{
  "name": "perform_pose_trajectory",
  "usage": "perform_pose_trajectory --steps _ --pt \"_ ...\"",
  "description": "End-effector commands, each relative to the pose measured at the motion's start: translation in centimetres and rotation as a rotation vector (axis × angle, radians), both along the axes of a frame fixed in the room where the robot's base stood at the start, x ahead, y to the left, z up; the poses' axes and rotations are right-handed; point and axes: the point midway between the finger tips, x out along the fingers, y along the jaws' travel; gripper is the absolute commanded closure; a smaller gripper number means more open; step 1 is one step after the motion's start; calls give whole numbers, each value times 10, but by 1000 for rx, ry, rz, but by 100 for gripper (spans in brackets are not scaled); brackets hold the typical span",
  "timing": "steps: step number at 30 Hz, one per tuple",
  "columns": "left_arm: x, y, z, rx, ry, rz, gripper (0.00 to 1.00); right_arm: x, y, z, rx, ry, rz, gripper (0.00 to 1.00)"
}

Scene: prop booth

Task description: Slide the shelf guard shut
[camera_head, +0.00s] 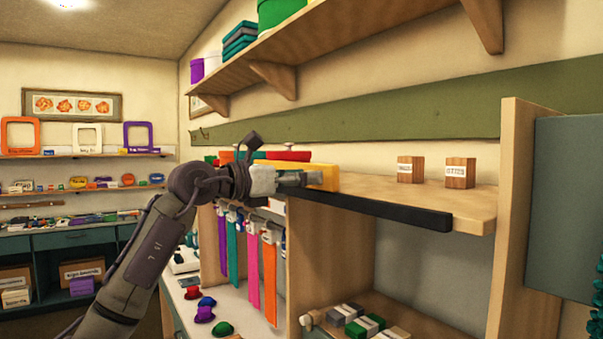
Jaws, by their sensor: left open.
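The shelf guard (372,208) is a long black bar along the front edge of the wooden shelf (470,206). Its right end stops short of the upright panel at the right, and its left end is hidden behind my gripper. My left gripper (303,180) is open, at shelf height by the left part of the guard, its fingers pointing right. I cannot tell whether it touches the guard. A yellow block (325,176) shows just past its fingertips. My right gripper is not in view.
Two small labelled wooden blocks, one (411,169) left of the other (460,172), stand on the shelf. Coloured strips (269,280) hang below my gripper. The upright wooden panel (507,230) bounds the shelf at the right. Small boxes (357,326) lie on a lower shelf.

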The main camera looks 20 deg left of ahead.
Motion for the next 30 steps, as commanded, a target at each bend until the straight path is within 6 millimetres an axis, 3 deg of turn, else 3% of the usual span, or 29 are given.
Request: perform_pose_trajectory --steps 5,15,30 --pt "0 0 -1 0 0 0 46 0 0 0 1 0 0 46" --pt "0 0 0 -1 1 0 100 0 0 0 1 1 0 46" --pt "-8 -10 -3 1 0 -3 100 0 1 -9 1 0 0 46"
